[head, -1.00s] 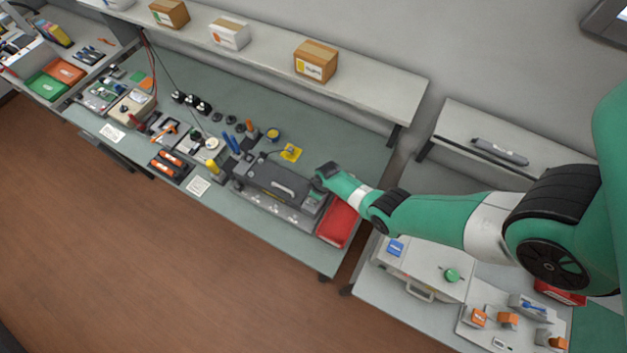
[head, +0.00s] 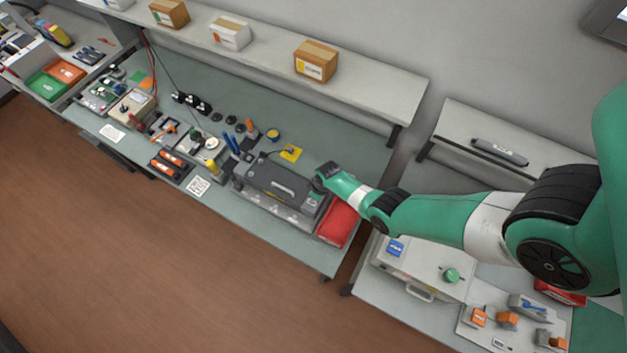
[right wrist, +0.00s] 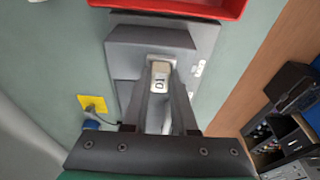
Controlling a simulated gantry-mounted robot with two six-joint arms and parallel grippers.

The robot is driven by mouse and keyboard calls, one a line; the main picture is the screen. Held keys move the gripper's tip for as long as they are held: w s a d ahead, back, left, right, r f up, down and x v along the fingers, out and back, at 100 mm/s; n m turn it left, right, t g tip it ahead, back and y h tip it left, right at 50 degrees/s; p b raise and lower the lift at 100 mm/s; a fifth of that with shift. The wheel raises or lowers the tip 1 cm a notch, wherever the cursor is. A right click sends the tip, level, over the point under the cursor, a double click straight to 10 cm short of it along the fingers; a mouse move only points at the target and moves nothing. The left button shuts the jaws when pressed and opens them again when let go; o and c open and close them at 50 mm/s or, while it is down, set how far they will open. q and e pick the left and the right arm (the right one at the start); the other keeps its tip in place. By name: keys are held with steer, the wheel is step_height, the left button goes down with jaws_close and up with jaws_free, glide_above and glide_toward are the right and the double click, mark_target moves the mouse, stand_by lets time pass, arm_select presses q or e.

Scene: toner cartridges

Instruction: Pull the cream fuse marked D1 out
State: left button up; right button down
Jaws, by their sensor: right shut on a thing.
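The cream fuse marked D1 (right wrist: 160,76) shows in the right wrist view, between the fingertips of my right gripper (right wrist: 160,98). The gripper is shut on it. The fuse is at the end of a grey unit (right wrist: 125,62); whether it is still seated cannot be told. In the head view the grey unit (head: 280,190) lies on the green bench mat, and my right gripper (head: 318,192) is at its right end, where the hand hides the fuse. My left gripper is not in view.
A red tray (head: 340,222) stands right beside the unit's end and also shows in the right wrist view (right wrist: 190,6). A yellow tag (head: 291,153) with a cable lies behind the unit. Tools and small parts crowd the bench to the left.

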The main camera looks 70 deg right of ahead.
steer(key=shift+r+p, duration=0.95)
steer(key=shift+r, duration=0.05)
stand_by(0.3)
steer(key=c, duration=0.6)
jaws_free()
